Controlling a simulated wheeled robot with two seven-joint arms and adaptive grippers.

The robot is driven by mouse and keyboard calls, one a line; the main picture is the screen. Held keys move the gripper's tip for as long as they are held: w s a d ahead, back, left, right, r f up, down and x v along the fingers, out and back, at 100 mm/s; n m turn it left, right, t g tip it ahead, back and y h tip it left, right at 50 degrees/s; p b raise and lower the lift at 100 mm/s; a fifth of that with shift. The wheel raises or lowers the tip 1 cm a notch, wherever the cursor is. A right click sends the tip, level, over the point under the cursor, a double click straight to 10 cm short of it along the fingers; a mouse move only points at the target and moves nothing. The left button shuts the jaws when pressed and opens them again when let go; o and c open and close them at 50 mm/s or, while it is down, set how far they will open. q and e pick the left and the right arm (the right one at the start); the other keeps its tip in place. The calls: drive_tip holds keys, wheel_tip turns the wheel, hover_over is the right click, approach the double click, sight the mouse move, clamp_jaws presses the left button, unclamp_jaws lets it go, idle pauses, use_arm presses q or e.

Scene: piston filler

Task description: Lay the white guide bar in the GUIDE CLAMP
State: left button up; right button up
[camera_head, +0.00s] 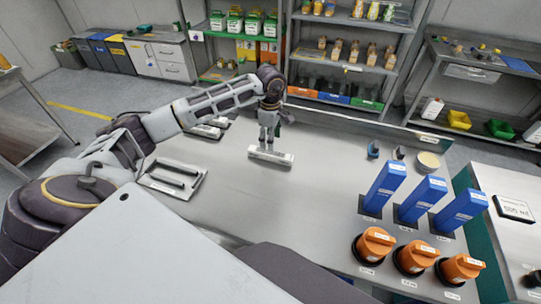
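A white, bar-shaped piece (270,156) with small dark lettering lies on the grey worktop, left of its middle. It may be the guide bar, the labelled guide clamp, or both together; at this size I cannot tell. My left gripper (267,146) points straight down over the left part of this piece, with its fingertips at or just above its top. The fingers look close together, but whether they hold anything is unclear. My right gripper is not in view.
A tray (200,188) with dark bars lies at the left edge. Blue upright blocks (385,187) and orange round parts (374,246) stand on the right. The worktop (310,195) between is clear.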

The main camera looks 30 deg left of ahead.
sight(270, 153)
use_arm(q)
drive_tip(key=shift+f, duration=0.7)
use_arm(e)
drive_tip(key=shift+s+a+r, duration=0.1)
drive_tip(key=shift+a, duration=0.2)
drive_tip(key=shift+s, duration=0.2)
use_arm(q)
drive_tip(key=shift+f, duration=0.15)
drive_tip(key=shift+f+p, duration=0.55)
drive_tip(key=shift+f, duration=1.9)
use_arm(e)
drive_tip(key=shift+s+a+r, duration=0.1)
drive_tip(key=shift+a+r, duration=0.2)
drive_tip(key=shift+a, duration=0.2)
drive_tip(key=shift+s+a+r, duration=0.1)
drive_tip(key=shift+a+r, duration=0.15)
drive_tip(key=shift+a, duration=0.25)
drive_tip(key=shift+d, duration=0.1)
